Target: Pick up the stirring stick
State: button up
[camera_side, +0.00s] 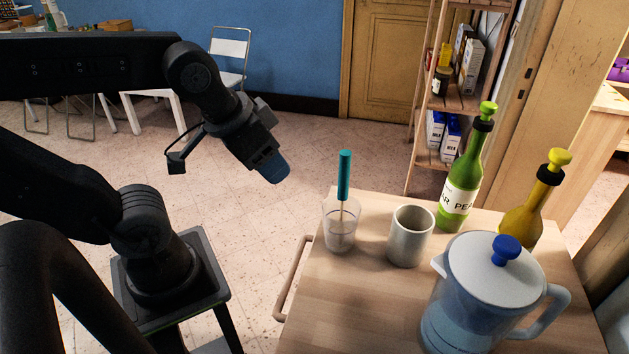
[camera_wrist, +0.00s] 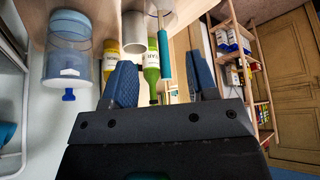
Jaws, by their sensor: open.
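The stirring stick (camera_side: 345,176) has a teal handle and a thin shaft. It stands nearly upright in a clear glass (camera_side: 340,236) near the table's far left corner. In the wrist view, which is upside down, the stick's handle (camera_wrist: 163,52) shows between the two blue fingers, and part of the glass (camera_wrist: 160,7) is at the top edge. My gripper (camera_side: 276,172) is left of the stick in the side view, apart from it and pointing down to the right. It is open and empty, with both fingers spread in the wrist view (camera_wrist: 165,62).
On the wooden table (camera_side: 345,310), a grey cup (camera_side: 410,240) stands just right of the glass. A shelf (camera_side: 468,103) is behind. The table's front left is clear.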

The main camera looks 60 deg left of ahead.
jog(key=shift+w+r, duration=0.1)
notch_tip(320, 180, up, 8)
jog(key=f+m+g, duration=0.1)
jog(key=m+g, duration=0.5)
jog(key=m, duration=1.4)
send_over(345, 165)
jog(key=a, duration=0.1)
jog(key=shift+w+r, duration=0.25)
jog(key=shift+w+f, duration=0.1)
jog(key=shift+f, duration=0.15)
notch_tip(345, 165, down, 13)
jog(key=shift+f, duration=0.1)
grip_shut()
